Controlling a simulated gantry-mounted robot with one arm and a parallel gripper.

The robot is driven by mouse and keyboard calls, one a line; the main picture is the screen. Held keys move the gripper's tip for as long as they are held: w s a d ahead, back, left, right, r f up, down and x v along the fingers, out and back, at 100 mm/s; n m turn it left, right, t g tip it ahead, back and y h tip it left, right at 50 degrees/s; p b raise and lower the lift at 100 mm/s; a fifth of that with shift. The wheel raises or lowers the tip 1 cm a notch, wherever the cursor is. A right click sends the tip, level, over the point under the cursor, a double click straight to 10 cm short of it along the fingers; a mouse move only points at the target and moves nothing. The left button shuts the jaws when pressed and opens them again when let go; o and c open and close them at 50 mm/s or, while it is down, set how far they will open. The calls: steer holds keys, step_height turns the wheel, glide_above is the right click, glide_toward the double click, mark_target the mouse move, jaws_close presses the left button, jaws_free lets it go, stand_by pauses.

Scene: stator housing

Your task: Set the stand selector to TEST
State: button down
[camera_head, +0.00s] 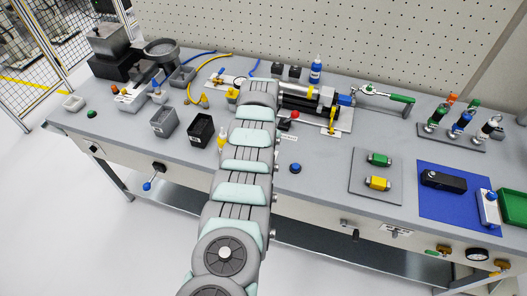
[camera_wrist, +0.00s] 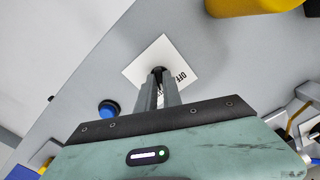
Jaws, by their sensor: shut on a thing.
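The stand selector shows in the wrist view as a white square plate (camera_wrist: 150,61) with the word OFF on it, read upside down. My gripper (camera_wrist: 158,80) reaches down over the plate, its fingers shut on the small dark selector knob (camera_wrist: 158,70) at the middle. The fingers cover most of the knob, so I cannot tell which way it points. The TEST mark is not visible; part of the plate is hidden by the fingers. In the head view my arm hides the gripper and the selector.
A blue button (camera_wrist: 108,108) sits beside the plate; it also shows in the head view (camera_head: 295,168). A yellow part (camera_wrist: 250,5) stands close by. A red-knobbed lever (camera_head: 295,115) and the black motor fixture (camera_head: 300,100) stand behind my arm. A black bin (camera_head: 200,130) is left.

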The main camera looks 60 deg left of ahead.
steer(key=shift+m, duration=1.6)
steer(key=c, duration=1.5)
jaws_free()
steer(key=shift+r, duration=0.15)
step_height(320, 180, up, 10)
steer(key=shift+r+p, duration=0.25)
steer(key=shift+p, duration=0.05)
